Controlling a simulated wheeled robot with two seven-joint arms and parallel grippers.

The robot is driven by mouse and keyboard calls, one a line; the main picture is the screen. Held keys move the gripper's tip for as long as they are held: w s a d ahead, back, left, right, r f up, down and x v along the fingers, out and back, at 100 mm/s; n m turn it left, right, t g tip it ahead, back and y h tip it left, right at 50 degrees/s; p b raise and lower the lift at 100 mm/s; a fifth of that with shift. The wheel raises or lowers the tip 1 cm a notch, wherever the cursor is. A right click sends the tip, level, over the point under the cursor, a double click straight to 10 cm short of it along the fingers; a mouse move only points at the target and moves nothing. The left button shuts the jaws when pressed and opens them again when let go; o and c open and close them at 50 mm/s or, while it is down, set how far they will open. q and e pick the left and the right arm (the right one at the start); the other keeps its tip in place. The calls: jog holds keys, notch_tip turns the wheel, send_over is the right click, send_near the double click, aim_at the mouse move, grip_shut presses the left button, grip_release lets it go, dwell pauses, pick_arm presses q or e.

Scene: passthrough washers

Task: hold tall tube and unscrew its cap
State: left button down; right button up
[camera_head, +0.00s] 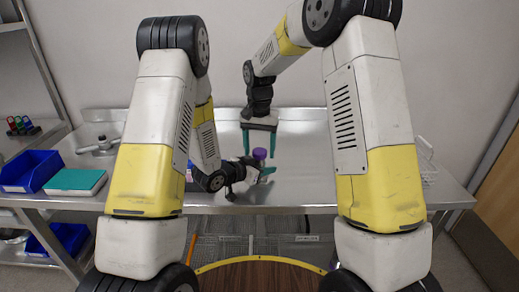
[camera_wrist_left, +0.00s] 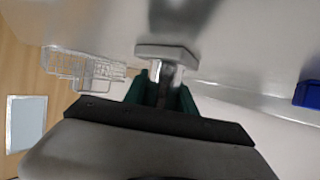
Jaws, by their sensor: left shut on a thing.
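The tall tube has a purple cap (camera_head: 259,154) and stands upright above the steel table in the head view. My left gripper (camera_head: 265,172) is shut on the tube below the cap and hides much of it. In the left wrist view a clear, shiny tube (camera_wrist_left: 166,73) sits between the green fingers of the left gripper (camera_wrist_left: 163,88), with a grey angular piece at its end. My right gripper (camera_head: 260,150) points straight down over the cap. Its two green fingers are apart, one on each side of the cap, with visible gaps.
The steel table (camera_head: 310,180) is mostly clear around the grippers. A wire rack (camera_head: 428,175) is at the right end. Small purple and blue items (camera_head: 190,167) show behind my left arm.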

notch_tip(320, 180, up, 4)
jog(key=shift+r, duration=0.2)
jog(key=shift+c, duration=0.2)
notch_tip(320, 180, up, 3)
jog(key=shift+r+m, duration=0.2)
jog(key=shift+m, duration=0.8)
jog(key=shift+c, duration=0.2)
jog(key=shift+f, duration=3.95)
jog(key=shift+c, duration=0.4)
grip_shut()
jog(key=n, duration=0.3)
